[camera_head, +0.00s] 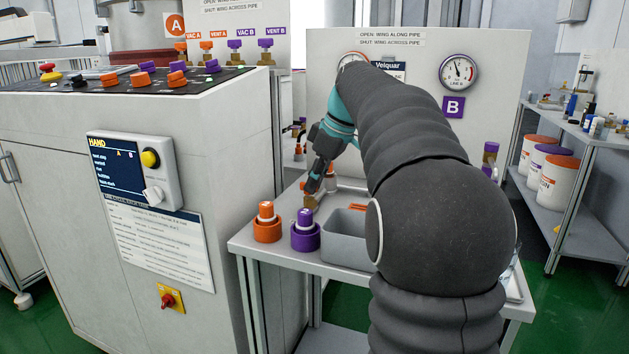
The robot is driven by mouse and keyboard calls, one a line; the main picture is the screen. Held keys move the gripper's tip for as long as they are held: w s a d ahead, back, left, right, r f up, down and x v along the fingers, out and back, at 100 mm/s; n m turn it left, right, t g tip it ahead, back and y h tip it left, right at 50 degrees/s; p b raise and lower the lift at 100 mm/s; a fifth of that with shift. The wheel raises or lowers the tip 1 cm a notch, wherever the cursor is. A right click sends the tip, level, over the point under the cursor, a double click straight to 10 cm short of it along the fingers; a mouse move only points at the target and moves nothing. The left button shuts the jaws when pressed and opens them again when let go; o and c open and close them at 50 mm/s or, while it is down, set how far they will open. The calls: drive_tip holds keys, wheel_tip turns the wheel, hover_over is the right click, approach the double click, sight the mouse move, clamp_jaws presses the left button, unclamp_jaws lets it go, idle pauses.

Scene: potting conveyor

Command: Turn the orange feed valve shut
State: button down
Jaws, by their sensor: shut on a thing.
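My gripper (313,187) is seen from behind, low at the left of the gauge panel, pointing down. Its fingers are closed at the top of a small brass body (309,203), which fits the orange feed valve. A purple valve (490,152) on a brass body shows at the panel's right. The panel label (391,37) reads open for wing along pipe, shut for wing across.
An orange-based bottle (267,222) and a purple-based one (305,231) stand on the bench's front left, close to my gripper. A grey bin (346,243) is beside them. My arm hides much of the bench and the left gauge. The control cabinet (240,150) stands left.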

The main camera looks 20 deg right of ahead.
drive_tip(key=shift+f+n, duration=0.15)
drive_tip(key=shift+n, duration=0.15)
drive_tip(key=c, duration=1.2)
unclamp_jaws()
drive_tip(key=shift+w, duration=0.1)
drive_tip(key=v, duration=1.2)
drive_tip(key=shift+w, duration=0.1)
